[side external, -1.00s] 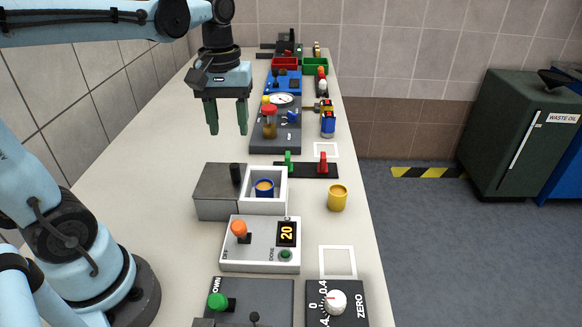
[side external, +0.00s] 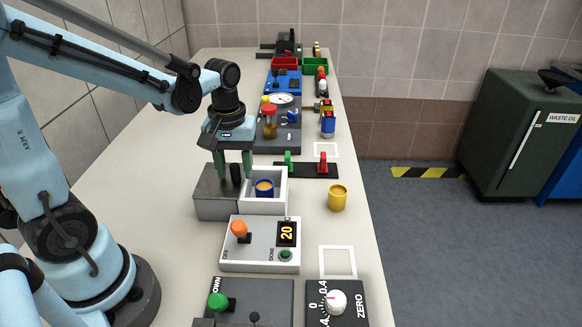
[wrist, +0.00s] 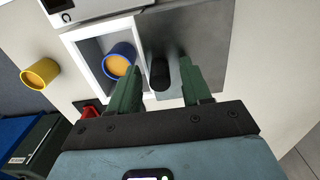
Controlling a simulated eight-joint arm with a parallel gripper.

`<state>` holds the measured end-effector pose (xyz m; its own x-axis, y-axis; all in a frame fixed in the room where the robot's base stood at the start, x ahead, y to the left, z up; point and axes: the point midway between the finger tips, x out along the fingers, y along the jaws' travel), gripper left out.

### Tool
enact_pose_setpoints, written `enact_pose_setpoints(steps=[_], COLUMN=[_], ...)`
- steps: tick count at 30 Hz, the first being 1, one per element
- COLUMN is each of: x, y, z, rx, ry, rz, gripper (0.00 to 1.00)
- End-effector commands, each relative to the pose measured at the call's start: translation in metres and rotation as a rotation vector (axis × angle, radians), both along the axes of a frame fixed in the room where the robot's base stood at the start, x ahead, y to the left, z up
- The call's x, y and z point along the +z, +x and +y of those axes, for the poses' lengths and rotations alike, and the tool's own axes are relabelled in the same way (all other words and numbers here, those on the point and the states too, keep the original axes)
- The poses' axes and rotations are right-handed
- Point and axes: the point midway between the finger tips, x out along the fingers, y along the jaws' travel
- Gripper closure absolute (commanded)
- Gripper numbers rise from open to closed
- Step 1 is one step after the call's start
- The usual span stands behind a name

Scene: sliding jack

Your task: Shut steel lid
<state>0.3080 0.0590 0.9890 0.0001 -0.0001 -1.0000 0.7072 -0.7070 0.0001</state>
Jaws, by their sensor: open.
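The steel lid (side external: 215,193) is a grey slab at the left of a white box (side external: 263,206). The box's right part is open from above, and a blue cup (side external: 265,188) with orange contents stands inside. A black upright knob (side external: 235,175) rises at the lid's right edge. My gripper (side external: 235,180) is low over the lid with its green fingers on either side of the knob. In the wrist view the open fingers (wrist: 160,88) flank the knob (wrist: 160,72), the lid (wrist: 200,30) lies under them, and the blue cup (wrist: 118,60) shows in the open part. Finger contact is unclear.
A yellow cup (side external: 337,198) stands right of the box. A white panel with an orange-topped lever (side external: 240,230) is in front. A black base with a green and a red lever (side external: 322,164) is just behind. The table left of the box is clear.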

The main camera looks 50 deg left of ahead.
Motion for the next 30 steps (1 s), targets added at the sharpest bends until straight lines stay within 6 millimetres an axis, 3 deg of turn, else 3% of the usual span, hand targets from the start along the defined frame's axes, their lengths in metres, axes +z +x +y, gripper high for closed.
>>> enact_pose_setpoints(steps=[7, 16, 25, 30], x=[0.0, 0.0, 0.0, 0.0], y=[0.0, 0.0, 0.001, 0.02], z=[0.0, 0.0, -0.001, -0.018], rx=[0.0, 0.0, -0.001, -0.006], ry=[0.0, 0.0, 0.001, 0.0], rz=[0.0, 0.0, 0.001, 0.0], gripper=[0.53, 0.99, 1.0, 1.0])
